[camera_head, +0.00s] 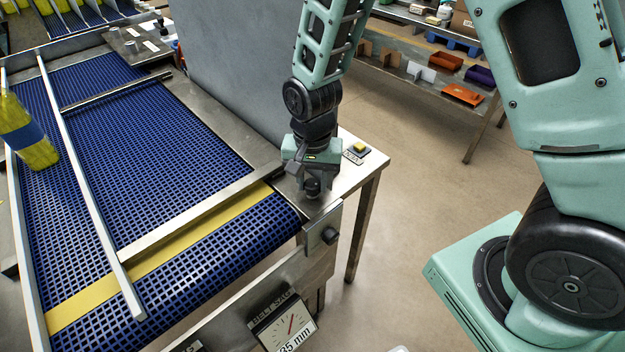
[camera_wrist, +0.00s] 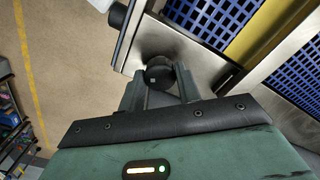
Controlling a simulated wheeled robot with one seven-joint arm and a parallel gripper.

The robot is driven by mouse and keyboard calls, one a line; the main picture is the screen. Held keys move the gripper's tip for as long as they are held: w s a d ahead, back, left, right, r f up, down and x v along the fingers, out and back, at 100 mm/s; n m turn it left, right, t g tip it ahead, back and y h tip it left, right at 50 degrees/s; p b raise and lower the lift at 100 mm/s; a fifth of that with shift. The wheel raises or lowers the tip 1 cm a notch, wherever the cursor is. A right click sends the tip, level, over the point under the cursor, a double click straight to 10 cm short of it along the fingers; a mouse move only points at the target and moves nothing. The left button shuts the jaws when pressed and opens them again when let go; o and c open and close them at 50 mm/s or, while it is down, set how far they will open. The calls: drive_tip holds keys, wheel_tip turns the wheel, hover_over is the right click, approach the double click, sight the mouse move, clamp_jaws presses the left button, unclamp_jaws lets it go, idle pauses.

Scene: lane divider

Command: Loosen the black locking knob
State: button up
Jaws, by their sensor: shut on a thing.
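The black locking knob (camera_head: 312,186) stands on the steel plate at the near right corner of the conveyor. My gripper (camera_head: 312,181) is above it, pointing down, with its fingers around the knob. In the wrist view the round black knob (camera_wrist: 160,73) sits between the two fingertips of my gripper (camera_wrist: 160,84), and the fingers are shut on it. The fingers hide part of its sides. Whether the knob has turned cannot be told.
A second black knob (camera_head: 329,236) sticks out of the conveyor's end face. The blue mesh belt (camera_head: 165,130) lies left, with a metal divider rail (camera_head: 92,190) along it. A grey panel (camera_head: 225,70) rises behind my gripper. A yellow button box (camera_head: 358,149) stands right of it.

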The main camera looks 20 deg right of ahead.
sight(312, 183)
drive_tip(key=shift+n, duration=1.9)
drive_tip(key=o, duration=1)
drive_tip(key=shift+c, duration=0.2)
wheel_tip(312, 183, up, 17)
drive_tip(key=b, duration=0.2)
drive_tip(key=shift+r, duration=0.2)
